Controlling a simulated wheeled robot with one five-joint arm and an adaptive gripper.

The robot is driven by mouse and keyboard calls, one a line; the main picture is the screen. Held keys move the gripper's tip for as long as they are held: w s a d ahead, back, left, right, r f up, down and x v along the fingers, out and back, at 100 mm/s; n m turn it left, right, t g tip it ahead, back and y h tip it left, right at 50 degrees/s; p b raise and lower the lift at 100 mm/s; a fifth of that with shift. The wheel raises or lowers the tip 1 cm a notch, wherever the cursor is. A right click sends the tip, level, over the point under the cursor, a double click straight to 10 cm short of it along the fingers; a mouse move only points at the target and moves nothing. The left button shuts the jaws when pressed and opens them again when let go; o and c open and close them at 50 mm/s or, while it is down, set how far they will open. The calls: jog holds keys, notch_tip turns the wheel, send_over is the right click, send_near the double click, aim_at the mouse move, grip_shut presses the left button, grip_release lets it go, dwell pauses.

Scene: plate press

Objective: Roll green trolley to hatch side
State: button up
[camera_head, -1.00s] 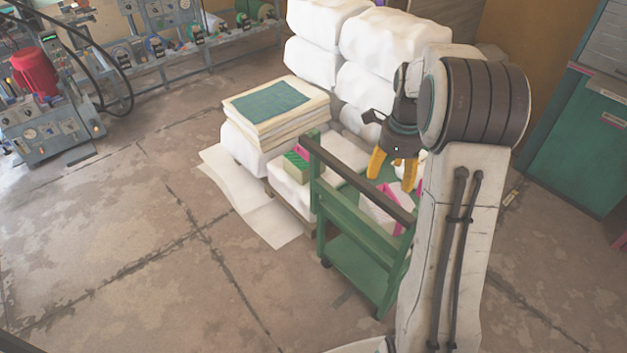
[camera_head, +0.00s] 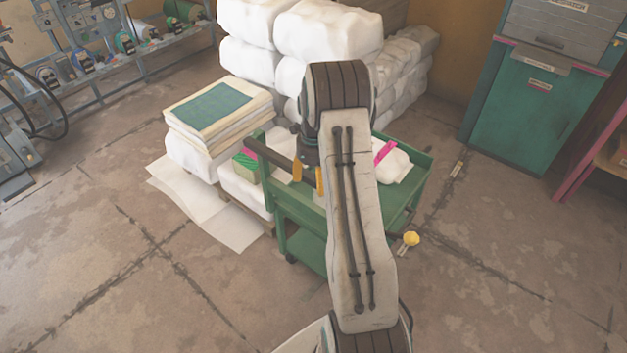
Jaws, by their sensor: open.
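My own arm hides the middle and part of the near side of the trolley. I cannot clearly make out a hatch.
White bales (camera_head: 330,32) stand behind the trolley. A stack of sheets with a teal top (camera_head: 215,106) is close on its left. A teal cabinet (camera_head: 530,110) stands at the right. A small yellow object (camera_head: 411,239) shows near the trolley's right side. Floor at front left and right is clear.

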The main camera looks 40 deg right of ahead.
jog(key=shift+f, duration=0.6)
jog(key=shift+c, duration=0.3)
jog(key=c, duration=1.2)
